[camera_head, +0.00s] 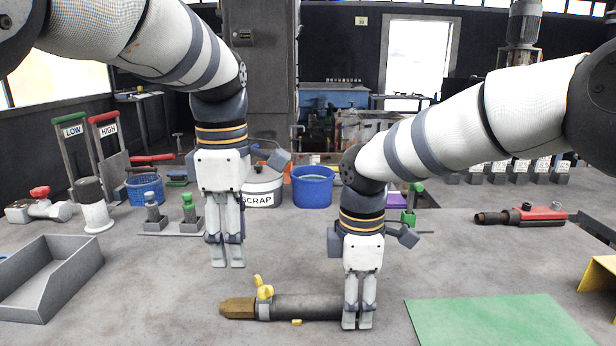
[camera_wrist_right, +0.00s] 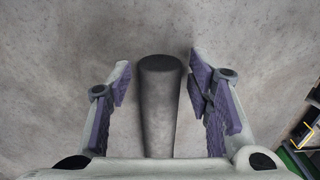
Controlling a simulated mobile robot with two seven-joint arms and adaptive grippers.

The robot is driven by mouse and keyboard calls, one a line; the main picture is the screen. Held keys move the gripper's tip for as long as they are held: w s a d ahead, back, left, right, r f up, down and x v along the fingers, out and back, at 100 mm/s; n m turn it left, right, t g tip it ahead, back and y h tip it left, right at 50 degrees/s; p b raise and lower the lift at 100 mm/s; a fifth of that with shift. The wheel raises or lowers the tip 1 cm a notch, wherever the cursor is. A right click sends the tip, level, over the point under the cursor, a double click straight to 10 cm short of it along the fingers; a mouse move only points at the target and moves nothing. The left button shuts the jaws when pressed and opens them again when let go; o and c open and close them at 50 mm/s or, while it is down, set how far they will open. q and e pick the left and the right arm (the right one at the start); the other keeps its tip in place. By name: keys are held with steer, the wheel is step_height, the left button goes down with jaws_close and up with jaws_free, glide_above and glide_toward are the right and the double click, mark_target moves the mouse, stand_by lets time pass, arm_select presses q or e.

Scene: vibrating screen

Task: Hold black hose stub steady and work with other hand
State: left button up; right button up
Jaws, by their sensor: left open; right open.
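The black hose stub (camera_head: 305,307) lies on the grey table at the front middle. A brass nozzle end (camera_head: 238,308) and a yellow wing clamp (camera_head: 263,288) are at its left end. My right gripper (camera_head: 357,326) is over its right end, with fingers pointing down. In the right wrist view the stub (camera_wrist_right: 158,105) lies between the two open fingers (camera_wrist_right: 160,95), with a gap on each side. My left gripper (camera_head: 227,265) hangs open and empty above the table, behind and left of the clamp.
A grey open tray (camera_head: 75,275) stands at left and a green mat (camera_head: 485,322) at front right. A SCRAP bucket (camera_head: 262,190), a blue bucket (camera_head: 312,188) and small valves (camera_head: 190,210) stand behind. A red tool (camera_head: 535,213) lies at right. The table between tray and stub is clear.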

steer(key=shift+r, duration=0.65)
steer(key=o, duration=0.6)
steer(key=shift+c, duration=0.2)
steer(key=c, duration=0.7)
steer(key=shift+r, duration=4)
